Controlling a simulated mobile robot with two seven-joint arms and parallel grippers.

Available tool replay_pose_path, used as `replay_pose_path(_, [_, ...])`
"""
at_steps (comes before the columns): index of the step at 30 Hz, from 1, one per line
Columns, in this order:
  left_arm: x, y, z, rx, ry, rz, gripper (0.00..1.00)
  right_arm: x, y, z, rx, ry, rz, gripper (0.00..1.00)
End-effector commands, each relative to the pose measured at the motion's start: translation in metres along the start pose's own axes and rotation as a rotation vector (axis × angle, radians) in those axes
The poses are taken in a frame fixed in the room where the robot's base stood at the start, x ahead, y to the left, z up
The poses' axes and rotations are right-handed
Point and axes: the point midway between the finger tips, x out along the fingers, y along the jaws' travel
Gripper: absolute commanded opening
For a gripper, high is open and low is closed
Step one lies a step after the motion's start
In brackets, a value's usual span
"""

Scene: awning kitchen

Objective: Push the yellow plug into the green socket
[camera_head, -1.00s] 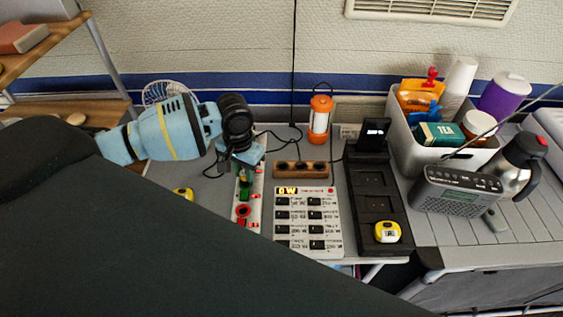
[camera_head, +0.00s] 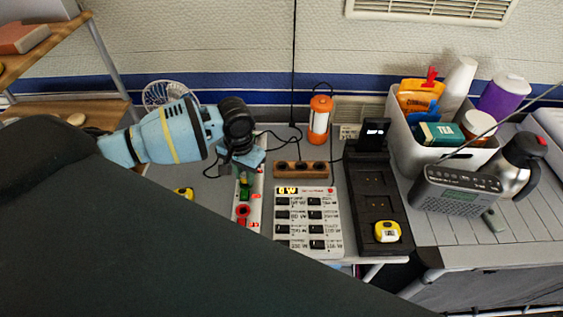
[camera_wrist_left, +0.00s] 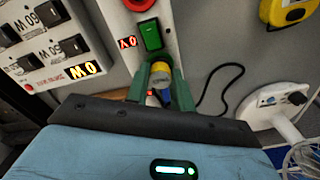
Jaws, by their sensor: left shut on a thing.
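My left gripper (camera_head: 244,176) points down over the white strip (camera_head: 255,212), and it also shows in the left wrist view (camera_wrist_left: 160,80). Its two green fingers are shut on the yellow plug (camera_wrist_left: 160,70). In the wrist view the plug is close to the strip, past a green rocker (camera_wrist_left: 150,36). I cannot tell whether the plug touches the strip or is in a socket. The green socket cannot be made out clearly; the fingers and plug cover that part of the strip. A red round socket (camera_head: 242,211) is nearer the front. My right gripper is not in view.
A panel of labelled switches (camera_head: 308,222) stands right of the strip. A wooden block with holes (camera_head: 301,168) is behind it. A dark tray (camera_head: 370,205) with a yellow device (camera_head: 387,231) lies further right. A black cable (camera_wrist_left: 207,84) and a fan (camera_wrist_left: 275,104) are near the gripper.

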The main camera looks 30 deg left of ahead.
Motion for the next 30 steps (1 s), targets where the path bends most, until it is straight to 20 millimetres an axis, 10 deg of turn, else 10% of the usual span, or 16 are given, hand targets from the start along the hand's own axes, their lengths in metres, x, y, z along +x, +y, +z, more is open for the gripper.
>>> replay_pose_path(13, [0.0032,-0.0003,0.0001,-0.001,0.0,-0.001,0.01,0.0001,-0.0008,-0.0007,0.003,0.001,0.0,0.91])
replay_pose_path(14, [0.0033,-0.0004,0.0,-0.001,0.0,-0.001,0.25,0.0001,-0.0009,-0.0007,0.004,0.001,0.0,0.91])
replay_pose_path(19, [0.0031,-0.0003,0.0,0.0,0.0,-0.001,0.47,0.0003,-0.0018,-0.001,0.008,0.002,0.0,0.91])
replay_pose_path(30, [0.003,-0.0002,0.0,0.0,0.0,-0.001,0.6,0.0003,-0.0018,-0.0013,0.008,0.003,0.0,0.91])
